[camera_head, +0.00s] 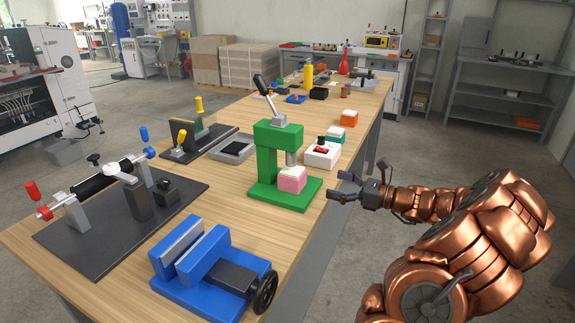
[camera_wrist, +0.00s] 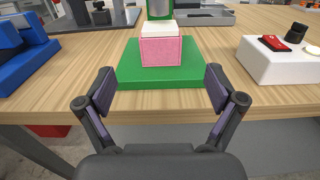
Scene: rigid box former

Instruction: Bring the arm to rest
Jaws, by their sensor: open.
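My gripper (camera_head: 341,187) is at the end of my copper arm, just off the right edge of the wooden table, level with the green press. In the wrist view my gripper (camera_wrist: 163,95) is open, its two fingers apart with nothing between them. The green press (camera_head: 279,160) stands on the table with a pink box with a white top (camera_head: 291,179) under its ram. The pink box also shows in the wrist view (camera_wrist: 161,51), on the green base ahead of the fingers and apart from them.
The table (camera_head: 225,210) holds a blue vise (camera_head: 212,270), a black plate with clamps (camera_head: 120,225), and a white box with a red switch (camera_head: 322,155) near the right edge. Open floor (camera_head: 440,150) lies right of the table, with grey shelves (camera_head: 505,95) behind.

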